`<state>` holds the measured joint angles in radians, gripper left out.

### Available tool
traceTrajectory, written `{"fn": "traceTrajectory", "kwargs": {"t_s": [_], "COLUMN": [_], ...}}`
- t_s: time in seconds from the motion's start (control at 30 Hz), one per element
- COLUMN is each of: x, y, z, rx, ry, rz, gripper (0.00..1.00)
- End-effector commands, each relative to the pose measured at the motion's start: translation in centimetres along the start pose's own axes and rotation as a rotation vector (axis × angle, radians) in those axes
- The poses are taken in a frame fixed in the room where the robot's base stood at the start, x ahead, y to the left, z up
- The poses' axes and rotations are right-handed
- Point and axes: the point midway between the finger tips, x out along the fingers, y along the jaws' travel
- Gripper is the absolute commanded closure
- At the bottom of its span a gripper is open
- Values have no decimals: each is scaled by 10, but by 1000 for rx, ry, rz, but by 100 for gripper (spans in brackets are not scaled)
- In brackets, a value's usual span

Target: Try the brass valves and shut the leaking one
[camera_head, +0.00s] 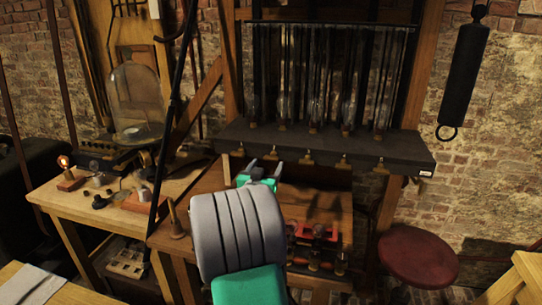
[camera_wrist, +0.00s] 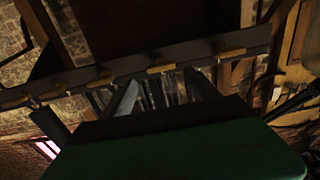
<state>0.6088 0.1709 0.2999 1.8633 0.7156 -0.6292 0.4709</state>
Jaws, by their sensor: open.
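Several small brass valves stick out in a row along the front edge of a dark shelf (camera_head: 330,143) in the head view. They include a leftmost valve (camera_head: 240,151), a second valve (camera_head: 274,153), a middle valve (camera_head: 307,158), a fourth valve (camera_head: 344,162) and a rightmost valve (camera_head: 381,168). My gripper (camera_head: 265,167) is open and empty, just below the left end of the row. In the wrist view, brass pieces (camera_wrist: 161,68) line the dark edge beyond my open fingers. No leak can be made out.
Red-topped items (camera_head: 310,232) sit on a lower shelf behind my arm. A round red stool (camera_head: 418,255) stands at right. A black cylinder (camera_head: 464,75) hangs by the brick wall.

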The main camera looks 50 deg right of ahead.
Motion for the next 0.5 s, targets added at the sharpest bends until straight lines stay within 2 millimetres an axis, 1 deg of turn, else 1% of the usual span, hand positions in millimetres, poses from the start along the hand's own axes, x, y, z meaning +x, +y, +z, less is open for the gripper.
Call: {"fn": "traceTrajectory", "kwargs": {"t_s": [0.03,0.2,0.3,0.4,0.5], "x": [8,42,57,66,68], "y": [0,0,-1,-1,-2], "z": [-3,-3,-2,-1,0], "rx": [-1,0,-1,1,0], "ry": [0,-2,-3,-3,-2], "rz": [1,1,-1,-2,-3], "gripper": [31,31,31,31,31]}}
